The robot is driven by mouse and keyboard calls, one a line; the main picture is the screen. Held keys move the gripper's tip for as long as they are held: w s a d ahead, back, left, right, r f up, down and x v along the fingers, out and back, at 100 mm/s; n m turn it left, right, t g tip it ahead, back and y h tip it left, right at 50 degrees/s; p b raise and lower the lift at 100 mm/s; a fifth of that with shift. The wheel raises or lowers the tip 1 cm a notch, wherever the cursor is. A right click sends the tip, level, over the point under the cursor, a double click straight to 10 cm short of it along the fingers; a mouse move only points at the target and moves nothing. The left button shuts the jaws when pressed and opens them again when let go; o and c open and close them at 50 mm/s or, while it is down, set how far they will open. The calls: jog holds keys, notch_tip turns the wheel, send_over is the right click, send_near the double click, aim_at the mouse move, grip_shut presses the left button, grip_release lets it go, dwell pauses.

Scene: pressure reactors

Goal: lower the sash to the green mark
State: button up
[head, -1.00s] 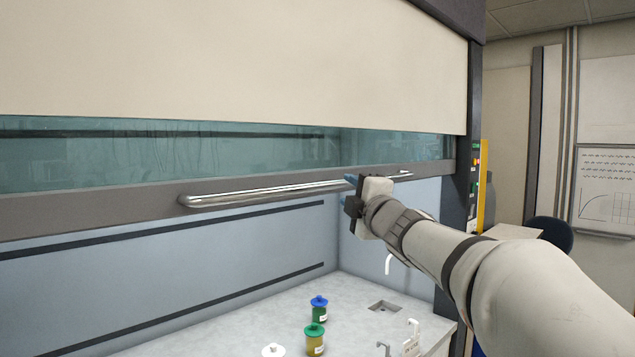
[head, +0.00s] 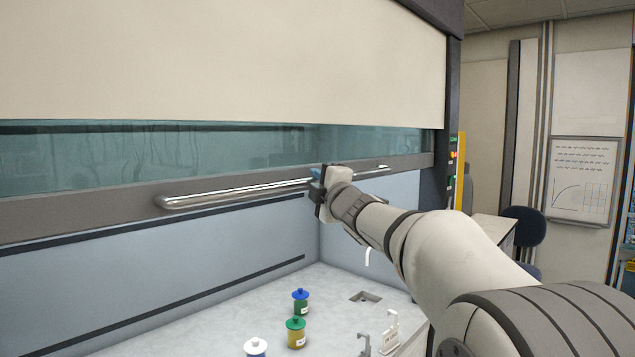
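The sash of the fume hood has a glass pane (head: 120,160) above a grey bottom rail (head: 60,212). A long chrome handle (head: 225,194) runs along the rail. The sash stands partly raised, with open space under the rail. My gripper (head: 317,182) is at the handle, right of its middle. Bluish finger parts show at the bar, but the wrist hides how the fingers sit on it. Small green patches (head: 452,182) show by the dark right post, at about rail height and above. I cannot tell which is the green mark.
Under the sash, a blue-capped bottle (head: 300,302), a green-capped bottle (head: 296,333) and a white-capped one (head: 256,348) stand on the pale worktop (head: 210,325). A small sink (head: 365,297) is at its right. A dark chair (head: 525,226) stands beyond the hood.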

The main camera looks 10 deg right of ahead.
grip_shut()
jog(key=shift+f, duration=0.15)
notch_tip(320, 180, down, 20)
jog(key=b, duration=2)
jog(key=shift+f+b, duration=0.2)
jog(key=shift+b, duration=0.15)
jog(key=shift+r, duration=0.1)
jog(key=shift+o, duration=2.3)
grip_release()
